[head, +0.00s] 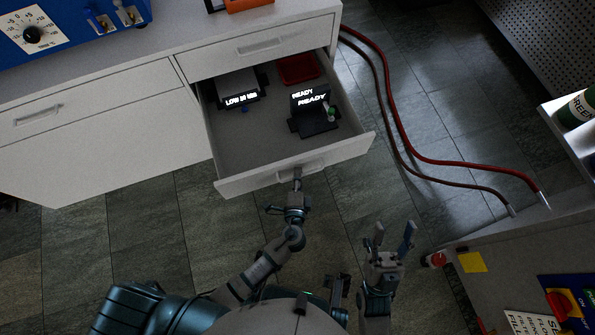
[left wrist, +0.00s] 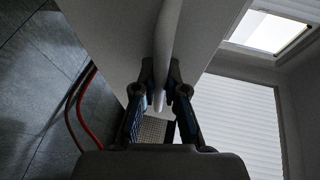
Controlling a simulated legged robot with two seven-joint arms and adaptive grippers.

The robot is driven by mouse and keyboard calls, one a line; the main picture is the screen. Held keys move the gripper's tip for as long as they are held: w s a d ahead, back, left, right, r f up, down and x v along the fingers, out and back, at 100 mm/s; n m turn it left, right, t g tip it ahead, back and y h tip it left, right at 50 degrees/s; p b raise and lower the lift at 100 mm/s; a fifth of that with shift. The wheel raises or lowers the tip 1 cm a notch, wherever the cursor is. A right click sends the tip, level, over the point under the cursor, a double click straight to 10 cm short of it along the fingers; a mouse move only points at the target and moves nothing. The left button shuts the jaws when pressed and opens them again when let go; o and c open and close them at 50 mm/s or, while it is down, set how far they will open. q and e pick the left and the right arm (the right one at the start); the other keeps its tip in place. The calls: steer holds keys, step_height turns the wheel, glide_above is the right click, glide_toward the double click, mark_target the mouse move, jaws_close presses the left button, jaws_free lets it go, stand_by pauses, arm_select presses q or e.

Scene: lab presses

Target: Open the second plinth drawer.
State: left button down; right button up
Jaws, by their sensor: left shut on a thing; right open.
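The open drawer (head: 230,187) in the white bench plinth is pulled well out, below a closed drawer (head: 262,48). Inside it lie a device lit "LOW" (head: 238,88), a dark device lit "READY" (head: 312,112) and a red tray (head: 298,68). My left gripper (head: 297,180) is at the open drawer's front, shut on its handle (head: 312,166). In the left wrist view the handle (left wrist: 166,50) runs between the fingers of the left gripper (left wrist: 160,95). My right gripper (head: 392,238) is open and empty, to the right above the floor.
Red hoses (head: 400,140) lie on the tiled floor right of the drawer. A closed drawer front (head: 60,110) is at the left. A grey cabinet (head: 490,285) with a red knob (head: 437,260) stands at the lower right. Tiled floor (head: 130,240) is clear at the lower left.

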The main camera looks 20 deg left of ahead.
arm_select(q)
steer(key=c, duration=1.4)
jaws_free()
steer(key=shift+s+f, duration=0.1)
steer(key=shift+f, duration=0.2)
steer(key=shift+o, duration=1)
steer(key=shift+r, duration=0.1)
steer(key=shift+s+d+r, duration=0.1)
steer(key=shift+s, duration=0.1)
steer(key=v, duration=1.1)
steer(key=shift+s, duration=0.2)
steer(key=shift+d, duration=0.15)
